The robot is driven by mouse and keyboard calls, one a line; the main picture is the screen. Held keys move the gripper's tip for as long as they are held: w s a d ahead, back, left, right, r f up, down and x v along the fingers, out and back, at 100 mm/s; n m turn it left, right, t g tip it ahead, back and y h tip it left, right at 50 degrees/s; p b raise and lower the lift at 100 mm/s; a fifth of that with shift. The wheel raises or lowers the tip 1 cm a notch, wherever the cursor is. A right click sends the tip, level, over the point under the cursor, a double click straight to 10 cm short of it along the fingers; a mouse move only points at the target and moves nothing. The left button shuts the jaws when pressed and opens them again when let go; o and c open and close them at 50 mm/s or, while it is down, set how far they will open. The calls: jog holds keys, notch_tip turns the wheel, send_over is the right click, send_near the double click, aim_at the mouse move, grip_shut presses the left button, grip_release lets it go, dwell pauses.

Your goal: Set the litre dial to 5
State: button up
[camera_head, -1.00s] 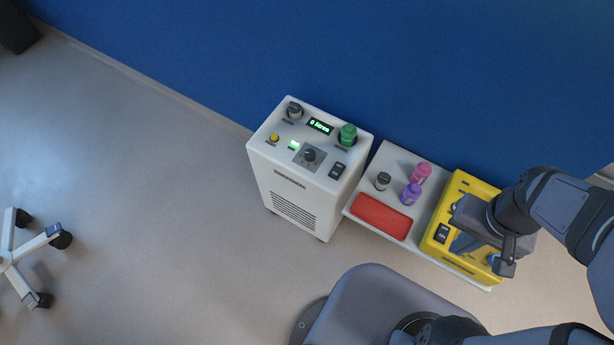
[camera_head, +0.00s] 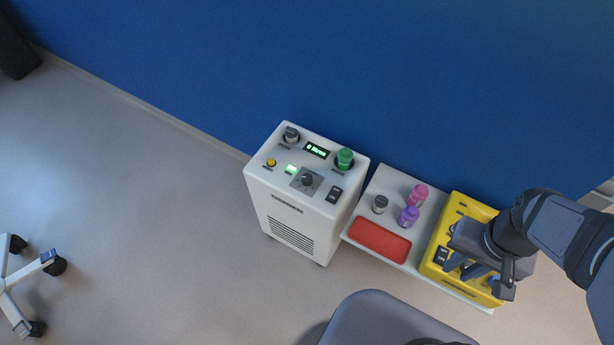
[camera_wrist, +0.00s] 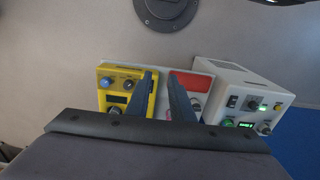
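The litre dial (camera_head: 307,180) is a dark knob on a grey square plate, on top of the white machine (camera_head: 292,232). A lit green display (camera_head: 317,150) behind it seems to read 0 litres. In the wrist view the white machine (camera_wrist: 240,85) stands at the right, with a dark knob (camera_wrist: 261,107) on its top that looks like the dial. My gripper (camera_head: 470,268) is over the yellow unit, well to the right of the dial. In the wrist view its two fingers (camera_wrist: 162,95) are apart with nothing between them.
A green knob (camera_head: 344,158) and black switch (camera_head: 334,194) flank the dial.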

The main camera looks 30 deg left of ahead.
jog(key=o, duration=0.5)
jog(key=shift+w+a+f, duration=0.15)
jog(key=shift+w+a, duration=0.1)
jog(key=shift+w, duration=0.1)
jog(key=shift+o, duration=0.2)
jog(key=w+a+f+m+y+b, duration=0.1)
jog(key=w+a+f+m+b, duration=0.2)
jog(key=w+a, duration=0.4)
jog(key=shift+w+a+f+m+b, duration=0.25)
jog(key=shift+w+a+m+b, duration=0.15)
jog(key=shift+w+m+b, duration=0.5)
jog(key=m+g+y+b, duration=0.1)
jog(key=m+y+b, duration=0.2)
jog(key=m+b, duration=0.65)
send_near(306, 177)
jog(key=m+p, duration=0.1)
jog(key=shift+f+m, duration=0.25)
jog(key=shift+f, duration=0.3)
jog(key=shift+x, duration=3.55)
jog(key=shift+a, duration=0.1)
jog(key=c, duration=1)
